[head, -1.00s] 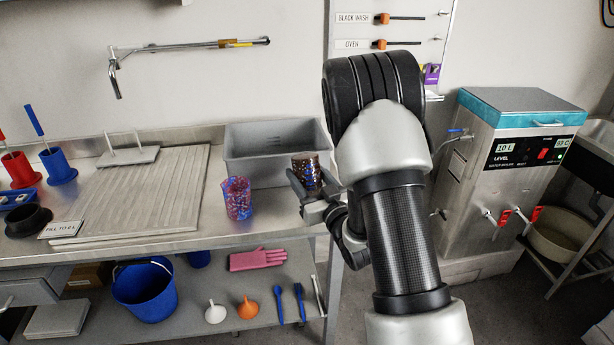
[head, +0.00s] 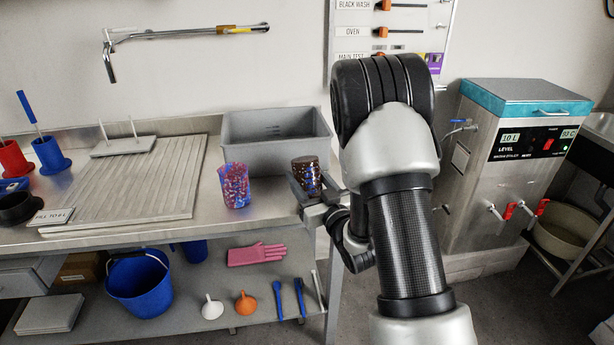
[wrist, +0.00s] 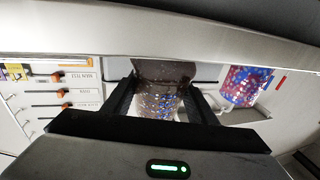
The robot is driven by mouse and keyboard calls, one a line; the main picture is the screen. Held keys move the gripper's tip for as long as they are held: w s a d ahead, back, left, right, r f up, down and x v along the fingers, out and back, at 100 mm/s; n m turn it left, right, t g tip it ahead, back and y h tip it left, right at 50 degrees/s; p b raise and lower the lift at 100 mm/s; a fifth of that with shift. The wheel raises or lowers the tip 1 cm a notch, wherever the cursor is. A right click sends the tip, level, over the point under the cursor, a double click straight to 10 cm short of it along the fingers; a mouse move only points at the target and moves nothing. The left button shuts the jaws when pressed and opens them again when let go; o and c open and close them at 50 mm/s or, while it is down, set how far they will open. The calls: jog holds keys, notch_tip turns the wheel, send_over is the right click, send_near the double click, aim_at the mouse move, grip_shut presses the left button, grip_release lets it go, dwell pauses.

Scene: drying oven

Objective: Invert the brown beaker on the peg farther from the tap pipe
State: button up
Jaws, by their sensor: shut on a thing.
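The brown beaker (head: 306,176), dark with coloured speckles, is between the fingers of my gripper (head: 318,192), in front of the grey tub near the bench's right end. My gripper is shut on it, and it looks upright. In the wrist view the brown beaker (wrist: 160,92) sits between both black fingers (wrist: 158,108). Two thin upright pegs, the left peg (head: 103,132) and the right peg (head: 133,127), stand bare on a pale plate (head: 122,147) at the back left. The tap pipe (head: 165,35) runs along the wall above, its spout bent down at the left.
A red-and-blue speckled beaker (head: 235,186) stands on the bench left of my gripper. A grey tub (head: 275,150) is behind. The ribbed drainboard (head: 125,195) is clear in front of the pegs. Blue (head: 50,157) and red holders stand at far left. A steel boiler (head: 510,170) is right.

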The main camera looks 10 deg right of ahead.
jog(key=shift+f, duration=0.45)
dwell(0.5)
jog(key=o, duration=1.3)
jog(key=shift+p+v, duration=3.25)
jog(key=shift+v, duration=5.45)
jog(key=shift+d, duration=0.1)
